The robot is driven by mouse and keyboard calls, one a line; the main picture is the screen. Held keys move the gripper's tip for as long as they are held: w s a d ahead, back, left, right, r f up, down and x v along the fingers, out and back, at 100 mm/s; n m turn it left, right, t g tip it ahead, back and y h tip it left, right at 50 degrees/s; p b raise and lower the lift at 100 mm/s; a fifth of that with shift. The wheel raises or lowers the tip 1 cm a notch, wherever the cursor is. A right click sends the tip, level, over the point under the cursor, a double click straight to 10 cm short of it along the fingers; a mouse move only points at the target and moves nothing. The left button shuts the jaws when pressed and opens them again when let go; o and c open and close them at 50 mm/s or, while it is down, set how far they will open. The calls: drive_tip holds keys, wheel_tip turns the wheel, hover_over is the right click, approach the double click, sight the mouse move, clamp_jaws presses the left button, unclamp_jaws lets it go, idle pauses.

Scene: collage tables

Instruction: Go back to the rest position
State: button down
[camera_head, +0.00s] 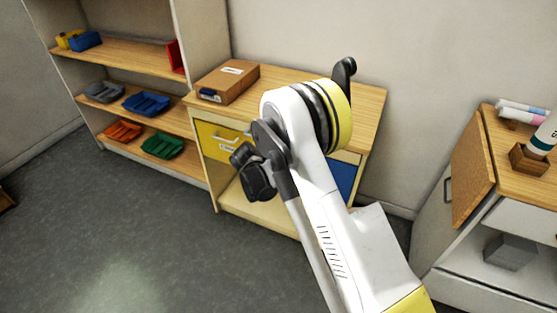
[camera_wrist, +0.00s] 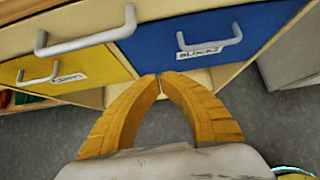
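My gripper (camera_wrist: 159,77) shows in the wrist view with its two yellow fingers brought together at the tips. Nothing is seen between them. The fingertips are in front of the lower edge of a drawer cabinet, close to where a yellow drawer (camera_wrist: 70,72) and a blue drawer (camera_wrist: 180,60) meet. I cannot tell whether they touch it. In the head view my raised white arm stands in front of the cabinet, and the gripper itself cannot be made out there.
The cabinet (camera_head: 371,100) carries a cardboard box (camera_head: 228,82). A shelf unit (camera_head: 120,58) with coloured bins, including a green bin (camera_head: 162,146), stands left. At right a side cabinet (camera_head: 525,183) has a wooden door (camera_head: 472,172) standing open. Grey floor (camera_head: 110,220) is clear at front left.

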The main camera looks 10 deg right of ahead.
drive_tip(key=shift+s+a+r, duration=0.15)
drive_tip(key=shift+s+r, duration=0.1)
drive_tip(key=shift+r, duration=0.15)
drive_tip(key=s+d+r+m+y, duration=0.1)
drive_tip(key=s+d+r+m, duration=0.1)
drive_tip(key=s+r+m, duration=0.75)
drive_tip(key=s+d+r+m+y, duration=0.25)
drive_tip(key=s+r+m, duration=0.3)
drive_tip(key=r, duration=0.75)
drive_tip(key=s+r+m+y, duration=0.1)
drive_tip(key=s+r+m, duration=0.1)
drive_tip(key=s+m, duration=1.1)
drive_tip(key=s, duration=0.9)
drive_tip(key=shift+s+d+r+m+y, duration=0.3)
drive_tip(key=shift+s+d+m+y, duration=0.05)
drive_tip(key=shift+s+d+m, duration=0.05)
